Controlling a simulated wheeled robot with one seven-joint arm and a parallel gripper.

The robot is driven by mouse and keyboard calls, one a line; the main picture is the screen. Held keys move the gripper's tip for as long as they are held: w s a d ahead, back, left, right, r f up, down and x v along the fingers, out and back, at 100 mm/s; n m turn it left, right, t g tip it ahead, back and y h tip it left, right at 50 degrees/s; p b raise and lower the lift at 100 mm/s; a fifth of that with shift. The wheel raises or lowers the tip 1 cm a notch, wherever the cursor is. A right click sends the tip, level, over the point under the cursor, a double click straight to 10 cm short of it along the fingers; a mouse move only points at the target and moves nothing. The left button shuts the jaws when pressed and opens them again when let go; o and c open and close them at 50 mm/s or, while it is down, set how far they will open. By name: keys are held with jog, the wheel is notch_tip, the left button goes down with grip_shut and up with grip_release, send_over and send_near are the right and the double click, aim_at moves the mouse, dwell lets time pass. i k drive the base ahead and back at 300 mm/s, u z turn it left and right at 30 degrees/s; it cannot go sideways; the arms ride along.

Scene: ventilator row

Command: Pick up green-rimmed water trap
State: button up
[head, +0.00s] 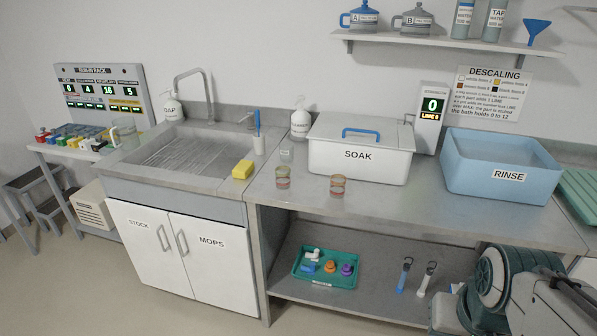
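The left cup (283,178) seems to have a greenish rim and a reddish band. The right cup (337,186) has a more orange-brown rim. Both are small in the picture, so the rim colours are not certain. Nothing touches either cup. Part of my arm shows at the lower right, well away from the cups. My gripper's fingers cannot be made out.
The white SOAK tub (360,165) and blue RINSE basin (500,170) stand to the right on the counter (410,208). A yellow sponge (243,169) and sink (180,152) are to the left. A teal tray (325,268) of small parts sits on the lower shelf.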

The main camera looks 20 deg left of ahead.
aim_at(283, 178)
jog(key=u, duration=0.5)
jog(key=k, duration=0.6)
jog(key=u, duration=1.15)
jog(key=i, duration=1.95)
jog(key=z, duration=1.1)
jog(key=i, duration=0.7)
jog(key=z, duration=0.55)
